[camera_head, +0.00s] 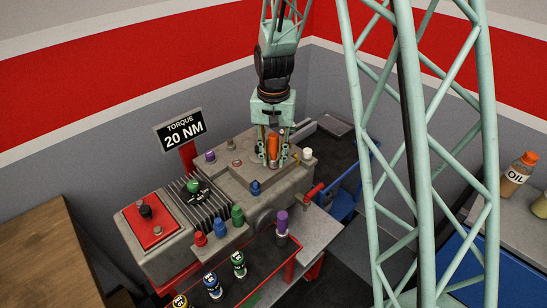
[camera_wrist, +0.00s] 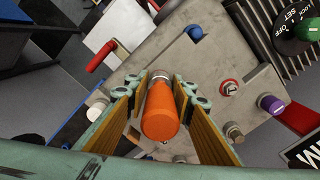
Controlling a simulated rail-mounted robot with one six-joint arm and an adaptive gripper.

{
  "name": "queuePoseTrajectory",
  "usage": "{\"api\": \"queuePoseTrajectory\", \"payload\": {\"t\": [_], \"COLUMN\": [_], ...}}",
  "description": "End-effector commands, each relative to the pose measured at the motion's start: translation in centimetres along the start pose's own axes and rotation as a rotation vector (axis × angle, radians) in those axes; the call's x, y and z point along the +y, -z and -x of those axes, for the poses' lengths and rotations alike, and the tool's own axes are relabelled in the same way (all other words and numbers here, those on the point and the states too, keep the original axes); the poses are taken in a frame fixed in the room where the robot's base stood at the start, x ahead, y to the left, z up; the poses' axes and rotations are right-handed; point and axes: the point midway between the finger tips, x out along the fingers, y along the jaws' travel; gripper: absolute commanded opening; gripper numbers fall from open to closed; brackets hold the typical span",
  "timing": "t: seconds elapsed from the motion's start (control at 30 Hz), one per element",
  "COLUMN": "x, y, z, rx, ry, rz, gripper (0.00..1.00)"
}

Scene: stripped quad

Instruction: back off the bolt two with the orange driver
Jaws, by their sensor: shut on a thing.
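The orange driver (camera_head: 272,147) stands upright between the fingers of my gripper (camera_head: 272,158), over the raised plate on top of the grey machine block (camera_head: 225,180). In the wrist view my gripper (camera_wrist: 160,100) is shut on the orange driver (camera_wrist: 161,115), one finger on each side. The driver's tip is hidden, so I cannot tell whether it touches a bolt. A bolt head with a red ring (camera_wrist: 229,87) and a plain metal bolt head (camera_wrist: 233,131) show on the block to the right of the driver. I cannot read which is bolt two.
Purple (camera_head: 210,156), blue (camera_head: 255,187) and white (camera_head: 307,154) caps surround the work area. A red handle (camera_head: 313,192) sticks out at right. Several coloured pieces and labelled containers (camera_head: 213,286) stand in front. The torque sign (camera_head: 182,130) reads 20 NM.

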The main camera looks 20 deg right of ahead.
Motion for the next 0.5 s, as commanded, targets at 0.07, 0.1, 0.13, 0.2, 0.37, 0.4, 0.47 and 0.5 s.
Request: {"api": "queuePoseTrajectory", "payload": {"t": [0.07,0.1,0.13,0.2,0.37,0.4,0.47,0.5], "x": [0.0,0.0,0.0,0.0,0.0,0.0,0.0,0.0], "y": [0.0,0.0,0.0,0.0,0.01,0.01,0.01,0.01], "z": [-0.23,-0.31,-0.38,-0.52,-0.56,-0.55,-0.55,-0.55], "rx": [0.0,0.0,0.0,0.0,0.0,0.0,0.0,0.0], "ry": [0.0,0.0,0.0,0.0,0.0,0.0,0.0,0.0], "rz": [0.0,0.0,0.0,0.0,0.002,0.007,0.018,0.03], "gripper": [0.1,0.1,0.1,0.1,0.1,0.1,0.1,0.1]}}
